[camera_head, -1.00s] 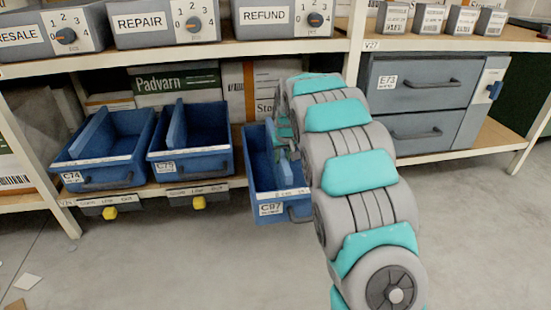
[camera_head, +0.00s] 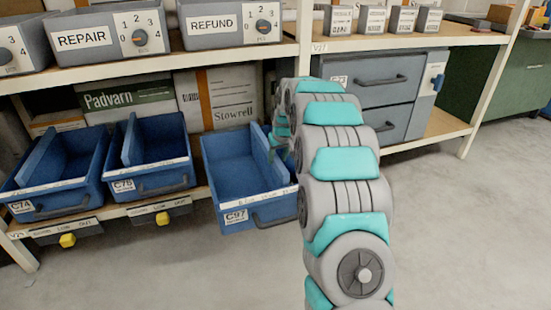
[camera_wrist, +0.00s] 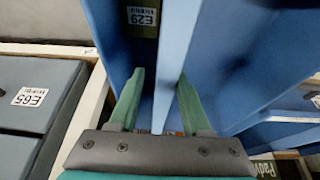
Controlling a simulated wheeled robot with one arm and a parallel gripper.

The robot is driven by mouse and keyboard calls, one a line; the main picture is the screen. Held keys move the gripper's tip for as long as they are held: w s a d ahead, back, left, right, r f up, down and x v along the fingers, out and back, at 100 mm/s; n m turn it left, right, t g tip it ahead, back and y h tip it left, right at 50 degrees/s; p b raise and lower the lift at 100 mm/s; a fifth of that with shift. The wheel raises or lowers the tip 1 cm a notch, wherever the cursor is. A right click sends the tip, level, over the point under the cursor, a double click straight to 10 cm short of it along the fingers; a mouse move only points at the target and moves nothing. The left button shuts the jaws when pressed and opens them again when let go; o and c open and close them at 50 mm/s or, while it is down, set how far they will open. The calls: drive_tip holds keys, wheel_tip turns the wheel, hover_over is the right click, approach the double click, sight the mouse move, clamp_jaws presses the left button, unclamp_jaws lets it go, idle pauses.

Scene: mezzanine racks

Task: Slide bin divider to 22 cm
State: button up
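The blue bin labelled C97 (camera_head: 213,172) stands out from the lower shelf in the head view, left of my arm. Its blue divider (camera_head: 259,147) stands upright lengthwise, toward the bin's right side. A pale strip with marks runs along the bin's front rim. My gripper is mostly hidden behind my arm in the head view. In the wrist view my gripper (camera_wrist: 161,74) has its two green fingers apart, one on each side of a blue upright panel, apparently the divider (camera_wrist: 176,45). A gap shows at the left finger; contact at the right finger is unclear.
Cartons (camera_head: 215,98) stand behind. A grey drawer unit (camera_head: 372,88) is to the right. The upper shelf edge (camera_head: 150,72) runs above the bins. The floor in front is clear.

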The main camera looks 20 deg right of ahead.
drive_tip(key=shift+o, duration=0.8)
drive_tip(key=shift+a, duration=0.1)
drive_tip(key=v, duration=0.7)
drive_tip(key=shift+s+r, duration=0.2)
drive_tip(key=shift+r, duration=0.2)
